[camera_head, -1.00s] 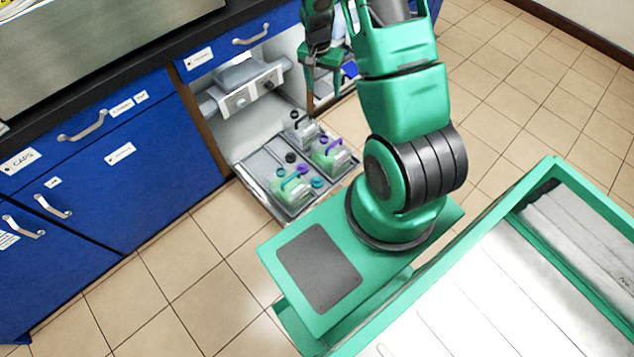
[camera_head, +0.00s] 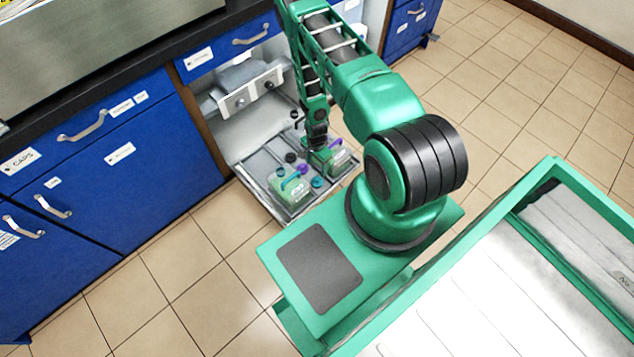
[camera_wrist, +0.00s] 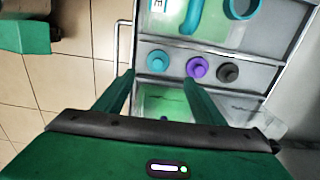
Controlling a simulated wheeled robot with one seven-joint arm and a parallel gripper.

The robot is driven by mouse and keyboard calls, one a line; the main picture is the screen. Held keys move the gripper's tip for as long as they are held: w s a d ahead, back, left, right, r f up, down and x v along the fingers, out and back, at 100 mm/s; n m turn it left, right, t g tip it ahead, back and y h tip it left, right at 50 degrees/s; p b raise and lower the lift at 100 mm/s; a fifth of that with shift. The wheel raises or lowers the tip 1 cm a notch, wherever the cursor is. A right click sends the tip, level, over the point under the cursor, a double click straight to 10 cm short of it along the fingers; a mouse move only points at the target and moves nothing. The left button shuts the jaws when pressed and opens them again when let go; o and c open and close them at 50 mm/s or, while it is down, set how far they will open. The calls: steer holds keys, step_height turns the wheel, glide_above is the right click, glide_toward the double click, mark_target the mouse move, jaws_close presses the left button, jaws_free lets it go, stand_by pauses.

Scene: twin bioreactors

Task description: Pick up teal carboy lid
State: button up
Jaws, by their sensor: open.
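A small round teal lid (camera_wrist: 158,61) sits in a row on the grey tray, just beyond and between my fingertips in the wrist view. A purple lid (camera_wrist: 197,67) and a dark grey lid (camera_wrist: 228,71) sit to its right. My gripper (camera_wrist: 158,78) is open, with nothing seen between its fingers. In the head view my gripper reaches down over the right part of the tray and hides some of it. A teal round piece (camera_head: 317,182) shows at the tray's front there. I cannot tell whether my fingers touch anything.
A carboy with a teal handle (camera_wrist: 190,15) lies beyond the lids, with a teal ring (camera_wrist: 241,9) beside it. A green-tinted carboy (camera_wrist: 160,103) is below my fingers. The pulled-out tray (camera_head: 247,178) has a raised rim; blue cabinets (camera_head: 150,160) stand left.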

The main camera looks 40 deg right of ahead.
mark_target(317, 179)
steer(key=shift+s+a+f, duration=0.1)
steer(key=shift+s+f, duration=0.05)
steer(key=shift+f, duration=0.3)
steer(key=shift+s+a+f, duration=0.1)
steer(key=shift+s+f, duration=0.05)
steer(key=shift+f, duration=0.25)
steer(key=shift+d+f, duration=0.15)
steer(key=shift+f, duration=2.4)
steer(key=shift+d+f, duration=0.15)
steer(key=shift+f, duration=2.4)
steer(key=c, duration=1.1)
